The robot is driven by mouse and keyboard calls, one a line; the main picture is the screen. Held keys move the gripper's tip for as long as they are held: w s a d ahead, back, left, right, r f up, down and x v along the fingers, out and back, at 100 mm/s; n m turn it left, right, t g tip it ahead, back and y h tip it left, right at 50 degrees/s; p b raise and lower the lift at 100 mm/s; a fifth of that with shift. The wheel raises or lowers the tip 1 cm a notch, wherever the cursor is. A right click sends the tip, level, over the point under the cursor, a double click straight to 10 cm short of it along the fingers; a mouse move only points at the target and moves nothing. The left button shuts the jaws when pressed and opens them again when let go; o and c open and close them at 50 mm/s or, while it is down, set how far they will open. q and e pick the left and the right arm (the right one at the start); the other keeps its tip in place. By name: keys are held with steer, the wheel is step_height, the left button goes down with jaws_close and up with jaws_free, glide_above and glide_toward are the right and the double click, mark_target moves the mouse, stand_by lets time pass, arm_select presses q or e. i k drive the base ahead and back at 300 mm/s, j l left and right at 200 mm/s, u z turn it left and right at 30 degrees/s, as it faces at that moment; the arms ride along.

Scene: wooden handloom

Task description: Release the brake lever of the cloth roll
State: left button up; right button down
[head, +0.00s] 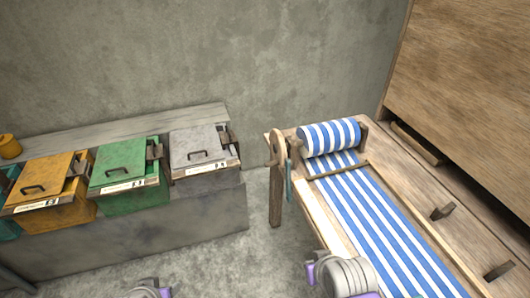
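The cloth roll (329,136), striped blue and white, sits at the far end of the wooden handloom (317,211). Striped cloth (370,215) runs from it towards me. At the roll's left end is an upright, rounded wooden piece (279,148). Beside it a thin teal-blue bar (289,184) hangs down along the loom's left side. This bar looks like the brake lever, but I cannot tell for sure, nor how it engages the roll. Grey and purple parts of my arms show at the bottom edge. No gripper fingers are visible, and nothing touches the roll or bar.
A stone bench (190,218) on the left carries lidded boxes: yellow (50,172), green (124,163) and grey (197,148). Open floor (257,230) lies between bench and loom. A large wooden panel (470,80) stands at right. Wooden pegs (443,211) stick up from the loom's right side.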

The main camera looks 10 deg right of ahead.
mark_target(287, 163)
steer(key=i+j+u, duration=0.1)
steer(key=i, duration=0.85)
